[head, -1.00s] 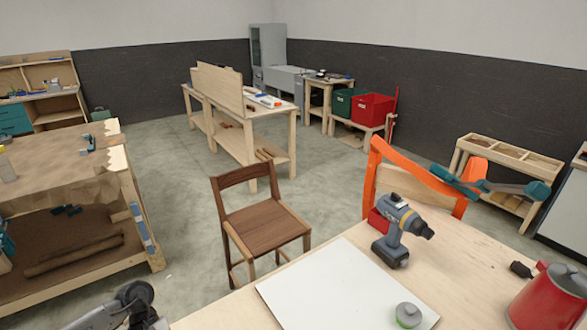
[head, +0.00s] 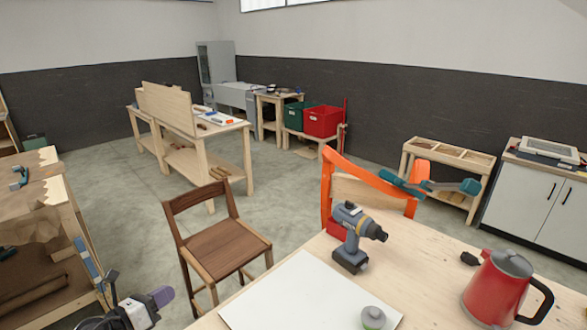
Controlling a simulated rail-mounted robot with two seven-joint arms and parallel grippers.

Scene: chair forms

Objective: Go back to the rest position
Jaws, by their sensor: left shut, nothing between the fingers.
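My left gripper (head: 150,304) is at the bottom left of the head view, low beside the workbench's left end. Its fingers are shut with nothing between them. It is apart from the brown wooden chair (head: 217,247), which stands upright on the floor behind the bench. My right gripper is not in view.
The wooden workbench (head: 428,277) carries a white board (head: 290,298), a drill (head: 351,238), a red kettle (head: 498,284) and a small round green-topped item (head: 373,318). An orange frame (head: 327,187) rises at its far edge. Another table (head: 48,215) stands left.

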